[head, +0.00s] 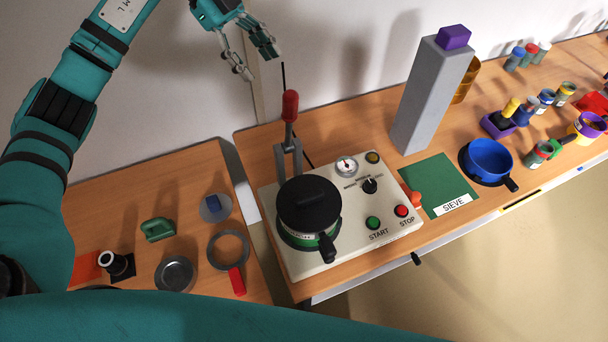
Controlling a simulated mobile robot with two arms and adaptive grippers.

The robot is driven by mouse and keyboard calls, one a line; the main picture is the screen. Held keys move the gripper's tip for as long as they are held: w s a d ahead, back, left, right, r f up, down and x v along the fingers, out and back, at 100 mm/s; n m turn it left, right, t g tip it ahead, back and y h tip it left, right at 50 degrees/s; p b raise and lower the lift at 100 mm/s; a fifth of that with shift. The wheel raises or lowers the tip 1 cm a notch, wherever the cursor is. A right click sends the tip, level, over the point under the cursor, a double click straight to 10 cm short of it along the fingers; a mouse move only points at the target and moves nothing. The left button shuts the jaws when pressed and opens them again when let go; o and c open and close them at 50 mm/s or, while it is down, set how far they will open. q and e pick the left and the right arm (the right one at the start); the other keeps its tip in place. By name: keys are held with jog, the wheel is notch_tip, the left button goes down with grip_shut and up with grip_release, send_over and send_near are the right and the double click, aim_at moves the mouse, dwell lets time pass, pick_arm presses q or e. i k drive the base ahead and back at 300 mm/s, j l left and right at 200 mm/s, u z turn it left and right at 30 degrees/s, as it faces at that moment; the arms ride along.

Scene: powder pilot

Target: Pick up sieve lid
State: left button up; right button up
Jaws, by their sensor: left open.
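My left gripper (258,66) is open and empty, at the top of the head view, in the air well above the tables and apart from the lid. My right gripper is not in view.
A white machine (350,238) with a black-lidded pot (309,203) and a red-knobbed lever (290,106) stands on the right table. A tall grey column (428,95), green mat (437,180) and blue bowl (489,158) stand beyond. A green-handled object (157,229) sits left of the lid.

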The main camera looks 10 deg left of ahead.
aim_at(305, 203)
jog(key=k+l, duration=0.25)
jog(key=k, duration=0.2)
jog(key=k+l, duration=0.25)
jog(key=k, duration=0.25)
jog(key=k+l, duration=0.25)
jog(key=k, duration=0.2)
